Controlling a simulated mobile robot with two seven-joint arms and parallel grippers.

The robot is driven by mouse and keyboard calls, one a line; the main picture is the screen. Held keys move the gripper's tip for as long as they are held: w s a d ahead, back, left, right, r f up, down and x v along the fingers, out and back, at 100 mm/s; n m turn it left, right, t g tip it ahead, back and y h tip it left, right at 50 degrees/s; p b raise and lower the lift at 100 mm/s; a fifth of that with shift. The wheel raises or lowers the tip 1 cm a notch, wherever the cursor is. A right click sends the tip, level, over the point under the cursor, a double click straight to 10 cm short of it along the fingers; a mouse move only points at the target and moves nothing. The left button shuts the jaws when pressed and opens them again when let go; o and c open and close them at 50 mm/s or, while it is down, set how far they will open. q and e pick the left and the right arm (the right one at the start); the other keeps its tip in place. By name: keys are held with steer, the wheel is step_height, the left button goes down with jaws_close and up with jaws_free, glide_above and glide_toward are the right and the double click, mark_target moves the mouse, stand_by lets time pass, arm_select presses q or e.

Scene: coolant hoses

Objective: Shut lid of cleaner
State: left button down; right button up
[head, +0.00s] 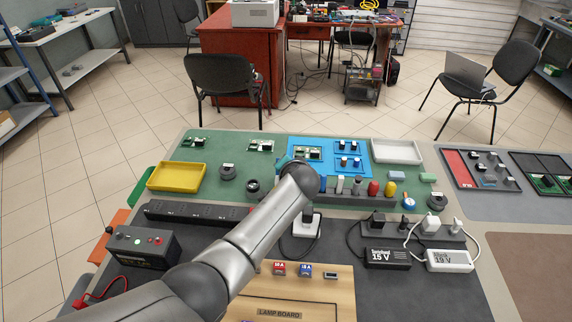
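I cannot make out a cleaner with a lid for certain. A pale grey boxy device (255,13) stands on the red desk at the top, cut off by the picture edge; I cannot tell whether it is the cleaner or has a lid. My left arm reaches in from the lower left over the workbench and ends in a rounded grey joint near the blue mat. No fingers of my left gripper show; the arm may hide them. My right gripper is out of view.
The workbench holds a yellow tray (176,177), a white tray (396,151), a blue mat (297,142), a black power strip (198,212), a lamp board (280,298) and power adapters (388,258). A chair (225,79) stands between bench and red desk (237,48). Tiled floor is open at left.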

arm_select(q)
steer(key=c, duration=0.7)
jaws_free()
steer(key=shift+c, duration=0.2)
steer(key=p+v, duration=0.4)
steer(key=v, duration=1.1)
steer(key=shift+s+d, duration=0.1)
